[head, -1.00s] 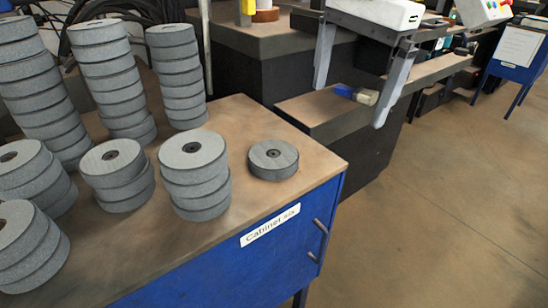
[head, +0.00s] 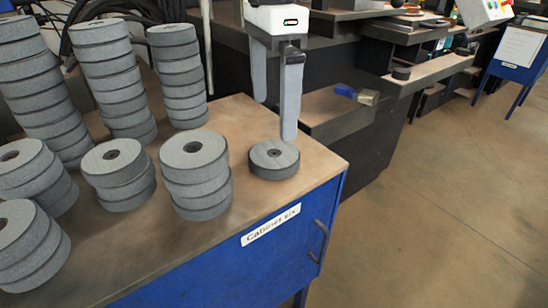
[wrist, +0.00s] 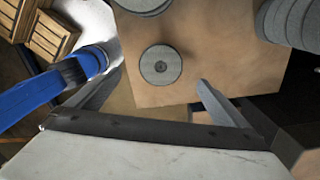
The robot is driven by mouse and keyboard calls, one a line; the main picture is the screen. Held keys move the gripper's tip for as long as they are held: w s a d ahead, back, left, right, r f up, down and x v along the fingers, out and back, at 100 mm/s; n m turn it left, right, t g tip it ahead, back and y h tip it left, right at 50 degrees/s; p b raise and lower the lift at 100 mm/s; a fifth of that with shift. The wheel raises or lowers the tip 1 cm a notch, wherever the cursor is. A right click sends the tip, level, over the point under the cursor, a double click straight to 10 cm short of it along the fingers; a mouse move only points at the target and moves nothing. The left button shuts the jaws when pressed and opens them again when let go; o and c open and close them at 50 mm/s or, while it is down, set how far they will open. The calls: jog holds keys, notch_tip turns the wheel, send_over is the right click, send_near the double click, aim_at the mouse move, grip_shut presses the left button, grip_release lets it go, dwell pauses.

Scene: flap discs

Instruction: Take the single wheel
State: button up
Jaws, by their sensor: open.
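The single wheel (head: 274,159) is a grey disc with a dark centre hole. It lies flat and alone near the right corner of the cabinet top (head: 240,205). In the wrist view the wheel (wrist: 161,66) shows whole, ahead of my gripper and between the lines of its two fingers. My gripper (head: 274,118) is open and empty, fingers pointing down, above and just behind the wheel in the head view. The fingers (wrist: 160,90) also show spread apart in the wrist view. I cannot tell the exact height gap.
A short stack of wheels (head: 195,175) stands just left of the single wheel. More stacks, some tall (head: 178,75), fill the left of the top. A dark bench (head: 335,110) is behind. The cabinet's right edge is close to the wheel.

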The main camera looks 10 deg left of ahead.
aim_at(273, 153)
jog(key=f, duration=1)
jog(key=shift+w, duration=0.2)
jog(key=c, duration=1.5)
